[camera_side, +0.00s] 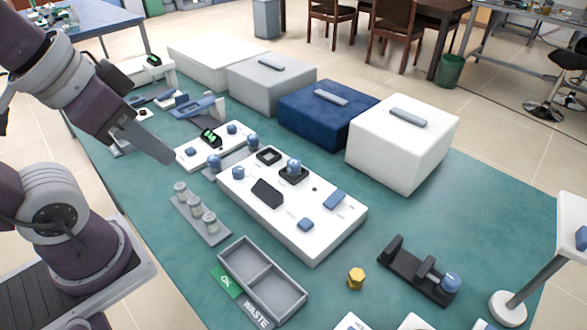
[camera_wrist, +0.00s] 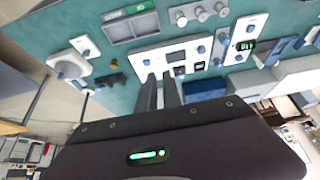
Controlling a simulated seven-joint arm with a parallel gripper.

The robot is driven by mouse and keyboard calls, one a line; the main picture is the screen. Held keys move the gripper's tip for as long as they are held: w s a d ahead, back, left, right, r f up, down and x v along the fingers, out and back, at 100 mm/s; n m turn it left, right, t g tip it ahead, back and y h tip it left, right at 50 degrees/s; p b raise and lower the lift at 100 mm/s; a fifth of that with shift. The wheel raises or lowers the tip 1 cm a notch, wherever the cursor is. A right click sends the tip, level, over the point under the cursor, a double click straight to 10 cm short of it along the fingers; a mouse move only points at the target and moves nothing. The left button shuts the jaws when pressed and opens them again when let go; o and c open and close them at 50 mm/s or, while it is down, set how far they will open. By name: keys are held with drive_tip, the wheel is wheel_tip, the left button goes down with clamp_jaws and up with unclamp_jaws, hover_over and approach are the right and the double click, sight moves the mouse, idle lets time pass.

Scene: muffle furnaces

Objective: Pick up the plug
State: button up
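A small gold hexagonal piece (camera_side: 356,278) stands on the green mat in the side view, right of the divided tray. It may be the plug, but I cannot tell for certain. It also shows small in the wrist view (camera_wrist: 114,63). A blue round knob (camera_side: 294,165) sits in a black square socket on the white panel (camera_side: 306,237). My gripper (camera_side: 170,157) is above the mat at the left, near the smaller white panel. In the wrist view my gripper's fingers (camera_wrist: 160,75) appear slightly apart with nothing between them, well away from the gold piece.
A grey divided tray (camera_side: 281,291) has labels reading OK and WASTE. A rack of several small jars (camera_side: 204,224) lies behind it. A black holder (camera_side: 405,273) is at right. Large white, grey and blue boxes (camera_side: 325,115) line the back. Mat around the gold piece is clear.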

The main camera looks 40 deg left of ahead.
drive_tip(key=o, duration=0.9)
drive_tip(key=shift+o, duration=0.2)
drive_tip(key=n+g, duration=0.6)
drive_tip(key=n, duration=1.4)
hover_over(294, 161)
drive_tip(key=f, duration=1.8)
drive_tip(key=shift+a+f, duration=0.1)
drive_tip(key=shift+a, duration=0.2)
drive_tip(key=f, duration=0.7)
drive_tip(key=shift+d, duration=0.35)
